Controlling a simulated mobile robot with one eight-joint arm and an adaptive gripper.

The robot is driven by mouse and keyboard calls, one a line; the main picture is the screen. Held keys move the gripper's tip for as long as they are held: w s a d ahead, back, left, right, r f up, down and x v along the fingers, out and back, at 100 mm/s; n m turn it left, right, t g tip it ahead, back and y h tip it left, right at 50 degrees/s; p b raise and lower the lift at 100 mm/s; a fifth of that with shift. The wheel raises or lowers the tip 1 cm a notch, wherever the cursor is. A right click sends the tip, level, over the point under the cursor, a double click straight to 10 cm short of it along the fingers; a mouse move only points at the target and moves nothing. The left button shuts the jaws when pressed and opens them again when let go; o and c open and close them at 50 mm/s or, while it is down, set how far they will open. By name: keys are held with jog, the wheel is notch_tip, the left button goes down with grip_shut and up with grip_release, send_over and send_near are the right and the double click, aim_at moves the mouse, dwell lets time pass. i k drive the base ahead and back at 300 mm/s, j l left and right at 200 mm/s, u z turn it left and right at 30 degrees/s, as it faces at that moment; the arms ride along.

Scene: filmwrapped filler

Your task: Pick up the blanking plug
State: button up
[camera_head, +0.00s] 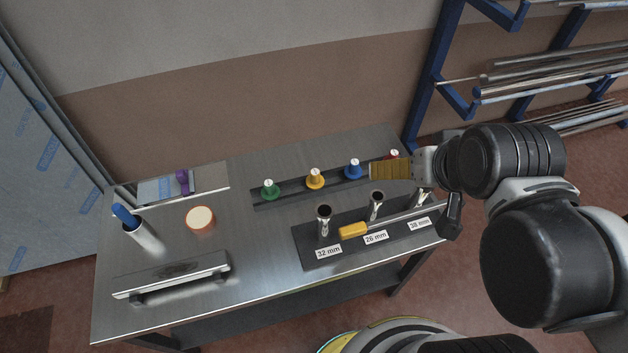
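Coloured plug-like pieces with pale tops stand in a row on a dark rail (334,181): a green one (270,188), a yellow one (315,178), a blue one (353,169) and a red one (393,154) at the right end. Nothing marks which is the blanking plug. My gripper (388,171) reaches in from the right, with a ribbed tan finger pad over the rail's right end. The pad partly hides the red piece. The pad seems near the blue piece, but contact cannot be told.
A dark base (312,255) labelled 32 mm, 26 mm and 38 mm carries upright metal tubes.

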aim_at(315, 182)
jog(key=i+j+u, duration=0.1)
jog(key=j+u, duration=0.2)
jog(key=u, duration=0.2)
jog(key=i+j+u, duration=0.15)
jog(key=u, duration=0.35)
jog(key=i+j, duration=0.05)
jog(key=j, duration=0.05)
